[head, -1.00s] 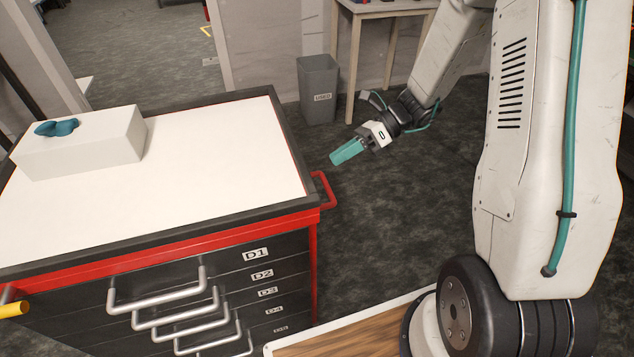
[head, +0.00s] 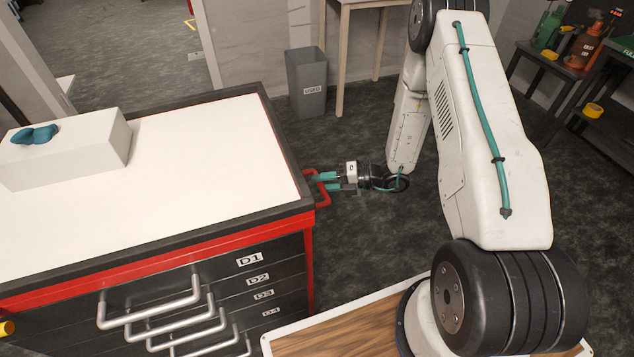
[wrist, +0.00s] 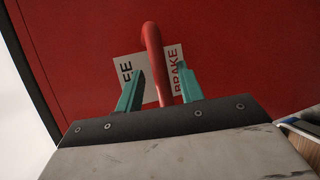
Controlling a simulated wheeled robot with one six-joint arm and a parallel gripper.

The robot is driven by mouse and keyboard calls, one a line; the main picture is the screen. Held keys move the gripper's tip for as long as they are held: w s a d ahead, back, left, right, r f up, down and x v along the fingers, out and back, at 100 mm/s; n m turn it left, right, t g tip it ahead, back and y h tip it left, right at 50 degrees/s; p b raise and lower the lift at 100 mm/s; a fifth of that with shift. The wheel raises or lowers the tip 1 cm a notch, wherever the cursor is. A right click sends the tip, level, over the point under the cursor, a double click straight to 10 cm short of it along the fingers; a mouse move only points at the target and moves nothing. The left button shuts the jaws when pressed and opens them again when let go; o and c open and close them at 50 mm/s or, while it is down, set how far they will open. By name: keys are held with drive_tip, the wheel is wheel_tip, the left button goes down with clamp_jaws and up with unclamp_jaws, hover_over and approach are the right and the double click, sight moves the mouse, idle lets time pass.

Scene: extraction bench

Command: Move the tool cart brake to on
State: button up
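The tool cart (head: 205,150) stands at left with a white top, red frame and dark drawers. Its red brake handle (head: 323,196) juts from the right side; it also shows in the wrist view (wrist: 153,45) as a curved red bar before a white label. The label reads "BRAKE" at right (wrist: 175,72); the left word is partly hidden and ends in "EE". My gripper (head: 328,181) is at the cart's right side. In the wrist view its teal fingers (wrist: 159,88) are open, one on each side of the bar, with gaps visible. The bar's lower end is hidden behind the gripper body.
A white box (head: 70,155) with a teal object (head: 34,134) sits on the cart's top. Shelves with bottles (head: 585,45) are at back right.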

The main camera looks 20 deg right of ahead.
drive_tip(key=shift+x, duration=1.6)
clamp_jaws()
drive_tip(key=f+y, duration=0.2)
drive_tip(key=shift+a+f+m+t, duration=0.3)
drive_tip(key=shift+a+f+m, duration=0.1)
unclamp_jaws()
